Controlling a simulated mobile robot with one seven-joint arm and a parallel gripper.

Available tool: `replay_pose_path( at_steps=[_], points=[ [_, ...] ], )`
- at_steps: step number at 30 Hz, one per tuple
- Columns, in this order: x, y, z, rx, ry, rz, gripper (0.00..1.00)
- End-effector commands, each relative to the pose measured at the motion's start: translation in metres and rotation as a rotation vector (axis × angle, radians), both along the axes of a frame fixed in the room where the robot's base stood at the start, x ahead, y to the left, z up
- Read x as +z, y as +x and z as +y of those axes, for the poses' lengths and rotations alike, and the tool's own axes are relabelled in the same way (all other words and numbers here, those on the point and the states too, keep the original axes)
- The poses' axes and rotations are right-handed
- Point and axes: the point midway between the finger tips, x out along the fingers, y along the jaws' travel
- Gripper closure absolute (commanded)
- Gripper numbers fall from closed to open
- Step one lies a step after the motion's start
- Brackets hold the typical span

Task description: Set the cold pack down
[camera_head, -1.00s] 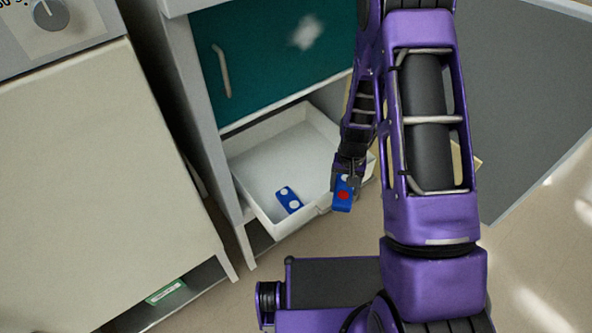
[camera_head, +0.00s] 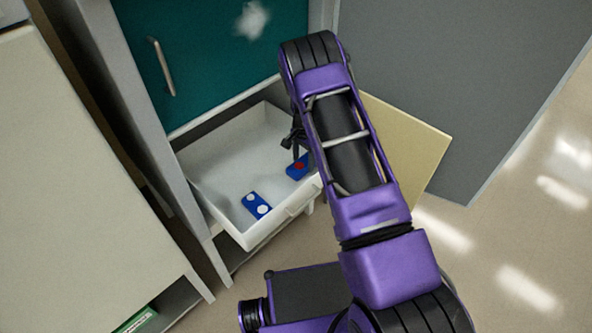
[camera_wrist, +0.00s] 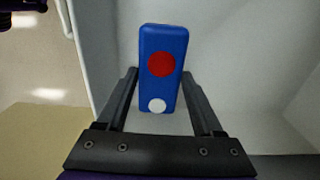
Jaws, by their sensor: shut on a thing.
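The cold pack (camera_wrist: 163,50), a blue block with a red dot and a white dot, is upright between the fingers of my gripper (camera_wrist: 161,92) in the wrist view. My gripper is shut on it. In the head view the cold pack (camera_head: 295,168) is over the right side of the open white drawer (camera_head: 222,165), partly hidden by my arm. I cannot tell whether it touches the drawer floor. My gripper (camera_head: 299,152) is mostly hidden there too. A second blue pack (camera_head: 257,205) with two white dots lies in the drawer's front part.
The drawer is below a teal cabinet door (camera_head: 215,60) with a metal handle (camera_head: 161,67). A tan panel (camera_head: 415,150) is to the right of my arm. A pale cabinet (camera_head: 75,190) stands at left. The drawer floor left of the second pack is clear.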

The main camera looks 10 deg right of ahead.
Motion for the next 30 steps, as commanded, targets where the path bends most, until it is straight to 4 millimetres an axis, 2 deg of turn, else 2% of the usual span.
replay_pose_path(
  at_steps=[5, 9, 12, 22, 23, 27, 30],
  points=[
    [-0.014, 0.0, 0.0, 0.001, 0.0, 0.0, 1.0],
    [-0.035, 0.0, 0.0, 0.001, 0.0, 0.0, 1.0],
    [-0.043, 0.0, 0.0, 0.001, 0.0, -0.001, 1.0],
    [-0.047, 0.0, 0.0, 0.002, 0.0, -0.001, 1.0],
    [-0.046, 0.0, 0.0, 0.002, 0.0, -0.001, 0.28],
    [-0.046, 0.0, 0.0, 0.002, 0.001, -0.001, 0.03],
    [-0.046, 0.0, 0.0, 0.002, 0.001, -0.001, 0.02]
  ],
)
